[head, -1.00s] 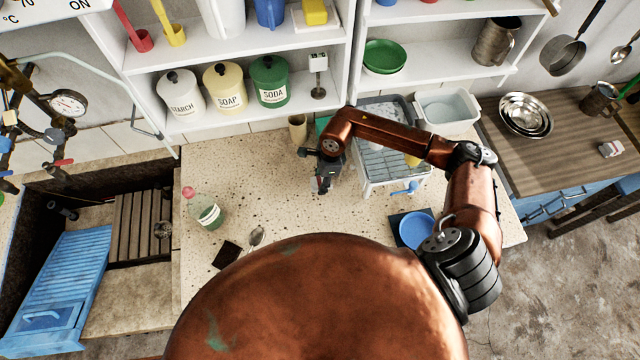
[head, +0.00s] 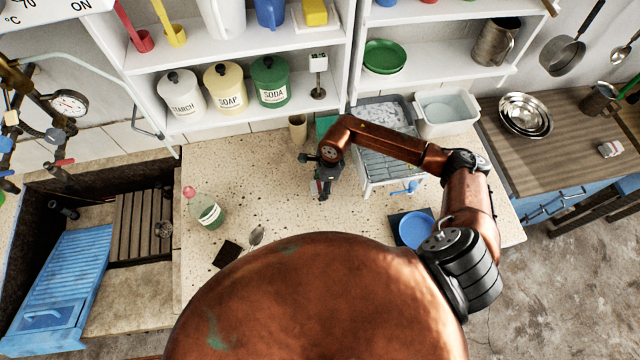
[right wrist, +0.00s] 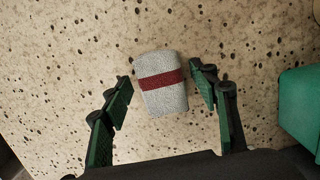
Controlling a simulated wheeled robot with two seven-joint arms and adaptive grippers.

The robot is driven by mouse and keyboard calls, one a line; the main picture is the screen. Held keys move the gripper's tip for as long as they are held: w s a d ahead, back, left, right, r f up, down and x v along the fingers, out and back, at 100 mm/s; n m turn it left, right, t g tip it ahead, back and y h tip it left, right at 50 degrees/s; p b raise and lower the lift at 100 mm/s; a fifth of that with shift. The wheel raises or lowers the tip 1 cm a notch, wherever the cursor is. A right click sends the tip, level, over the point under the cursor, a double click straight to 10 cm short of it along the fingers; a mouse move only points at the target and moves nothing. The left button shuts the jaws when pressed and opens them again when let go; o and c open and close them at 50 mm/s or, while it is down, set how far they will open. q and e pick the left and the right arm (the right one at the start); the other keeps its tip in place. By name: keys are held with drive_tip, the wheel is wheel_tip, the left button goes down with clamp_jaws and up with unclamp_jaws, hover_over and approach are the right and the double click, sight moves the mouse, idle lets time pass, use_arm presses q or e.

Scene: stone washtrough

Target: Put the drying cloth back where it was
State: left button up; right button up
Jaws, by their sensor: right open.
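A small folded cloth, pale grey with a dark red stripe, lies on the speckled stone counter; I take it for the drying cloth (right wrist: 160,85). In the right wrist view it sits between the spread fingers of my right gripper (right wrist: 163,78), with counter showing on both sides of it. In the head view my right gripper (head: 322,190) points down over the counter and hides most of the cloth. The gripper is open and holds nothing. My left gripper is not in view.
A green object (right wrist: 301,108) stands right of the fingers. A dish rack (head: 368,175) and white basin (head: 447,112) are to the right.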

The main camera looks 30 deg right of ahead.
wheel_tip(320, 180, up, 12)
drive_tip(key=d, duration=0.1)
drive_tip(key=shift+s+d+r+b, duration=0.15)
drive_tip(key=shift+s+d+b, duration=0.05)
drive_tip(key=shift+d+b, duration=0.25)
